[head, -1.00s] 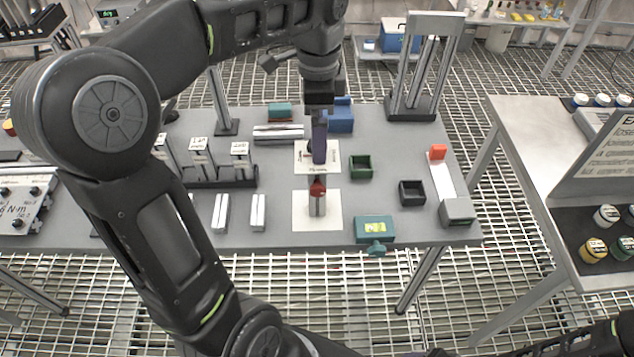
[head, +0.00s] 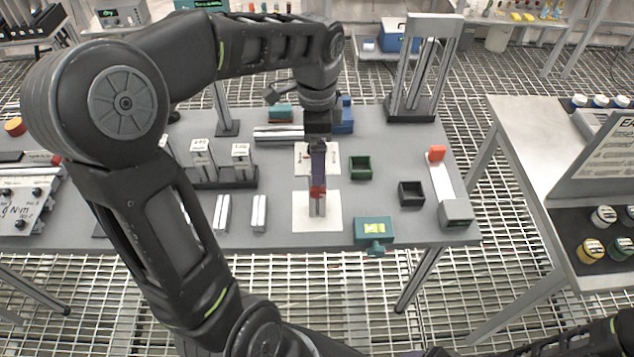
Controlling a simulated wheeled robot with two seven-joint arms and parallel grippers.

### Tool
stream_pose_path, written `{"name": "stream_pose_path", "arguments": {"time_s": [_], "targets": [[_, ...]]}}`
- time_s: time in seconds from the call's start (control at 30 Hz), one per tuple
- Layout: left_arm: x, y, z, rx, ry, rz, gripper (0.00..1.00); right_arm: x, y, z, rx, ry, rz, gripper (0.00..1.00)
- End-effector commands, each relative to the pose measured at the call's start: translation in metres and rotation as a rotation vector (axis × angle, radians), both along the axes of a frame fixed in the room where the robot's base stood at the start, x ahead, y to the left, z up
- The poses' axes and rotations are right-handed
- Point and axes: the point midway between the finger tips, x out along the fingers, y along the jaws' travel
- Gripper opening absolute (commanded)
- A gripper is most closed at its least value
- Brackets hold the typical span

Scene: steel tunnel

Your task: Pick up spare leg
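No label in view clearly marks the spare leg. A short silver leg-like piece with a red top (head: 317,207) is on the near white square (head: 331,222) of the grey table. My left gripper (head: 317,188) reaches down from above, and its fingers overlap the red top in the picture. The fingers are seen edge-on, so I cannot tell whether they are open or whether they touch it. Other silver pieces lie to the left (head: 222,213) and (head: 259,212). My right gripper is not in view.
A dark rack (head: 236,182) with labelled silver blocks stands left. Green (head: 360,168) and black (head: 411,194) bins, a teal vise-like device (head: 374,231) and a silver-and-orange fixture (head: 446,190) are right. A tall frame (head: 424,70) stands at the back right corner.

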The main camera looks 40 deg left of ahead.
Motion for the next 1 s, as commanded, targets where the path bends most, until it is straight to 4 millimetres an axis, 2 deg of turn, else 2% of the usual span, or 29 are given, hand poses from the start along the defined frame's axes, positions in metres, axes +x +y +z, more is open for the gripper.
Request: {"name": "stream_pose_path", "arguments": {"time_s": [0.3,1.0], "targets": [[0.0001,-0.0002,0.0004,0.0,0.0,0.0,0.98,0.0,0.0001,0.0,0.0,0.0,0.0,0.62],[0.0001,-0.0002,0.0004,0.0,0.0,0.0,0.41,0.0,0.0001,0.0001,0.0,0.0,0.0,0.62]]}}
